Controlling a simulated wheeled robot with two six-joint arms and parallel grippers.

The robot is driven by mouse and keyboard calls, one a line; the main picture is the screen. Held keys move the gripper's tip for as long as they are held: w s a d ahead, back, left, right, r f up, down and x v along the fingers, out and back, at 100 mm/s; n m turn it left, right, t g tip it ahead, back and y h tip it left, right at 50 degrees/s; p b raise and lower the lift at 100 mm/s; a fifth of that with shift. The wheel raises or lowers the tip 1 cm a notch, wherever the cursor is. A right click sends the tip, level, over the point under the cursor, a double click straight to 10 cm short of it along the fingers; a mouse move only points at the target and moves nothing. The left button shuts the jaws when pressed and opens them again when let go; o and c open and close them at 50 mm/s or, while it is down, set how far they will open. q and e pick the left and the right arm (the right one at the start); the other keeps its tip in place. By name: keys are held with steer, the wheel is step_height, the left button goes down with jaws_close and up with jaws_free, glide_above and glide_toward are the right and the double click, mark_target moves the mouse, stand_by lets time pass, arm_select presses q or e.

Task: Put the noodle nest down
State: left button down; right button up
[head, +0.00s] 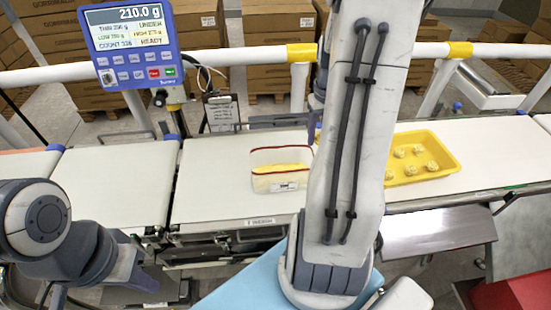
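Several pale noodle nests (412,152) sit in a yellow tray (447,166) on the belt at the right. A clear box (262,184) with a red rim stands on the middle belt section; something yellow lies inside it, and its front has a small label. My large arm link crosses the centre and covers the space between box and tray. My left arm comes in at the lower left, but I cannot make out its fingers. My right gripper does not show. I cannot see a nest held in either gripper.
The scale display (130,40) reads 210.0 g, UNDER and READY. White rails (247,59) run behind the belt, with cardboard boxes (275,22) beyond. The belt's left section (115,185) is clear. A light blue surface (245,285) lies in front, and a red bin (510,295) stands lower right.

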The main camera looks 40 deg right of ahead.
steer(key=p, duration=0.2)
glide_toward(282, 163)
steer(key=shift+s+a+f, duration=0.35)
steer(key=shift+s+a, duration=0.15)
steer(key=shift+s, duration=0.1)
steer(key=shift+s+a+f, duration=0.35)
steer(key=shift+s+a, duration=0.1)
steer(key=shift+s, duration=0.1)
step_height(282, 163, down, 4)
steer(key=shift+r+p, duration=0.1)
steer(key=shift+p, duration=0.2)
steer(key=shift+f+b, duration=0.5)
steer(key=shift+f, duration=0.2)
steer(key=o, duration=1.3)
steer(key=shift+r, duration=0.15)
